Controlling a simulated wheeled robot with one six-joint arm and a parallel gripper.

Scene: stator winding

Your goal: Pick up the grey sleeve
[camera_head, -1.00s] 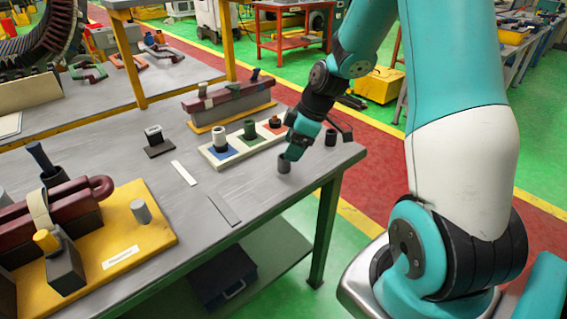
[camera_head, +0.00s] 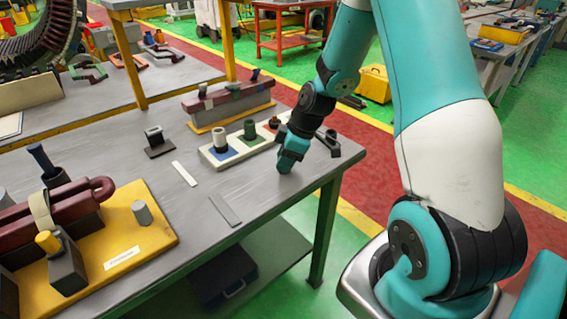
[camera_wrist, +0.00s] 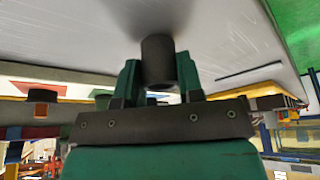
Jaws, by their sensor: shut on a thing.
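The grey sleeve (camera_wrist: 158,58) is a short dark grey cylinder standing between the two green fingers of my gripper (camera_wrist: 159,80) in the wrist view. The fingers are shut on its sides, and its far end meets the tabletop or is very close to it; I cannot tell which. In the head view my gripper (camera_head: 286,168) is low over the right front part of the grey table (camera_head: 200,240) and hides the sleeve.
A white tray (camera_head: 222,163) with coloured squares and upright sleeves is left of my gripper. A maroon coil fixture (camera_head: 230,100) is behind. A yellow base (camera_head: 150,230) fills the left front. The table's front right is clear.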

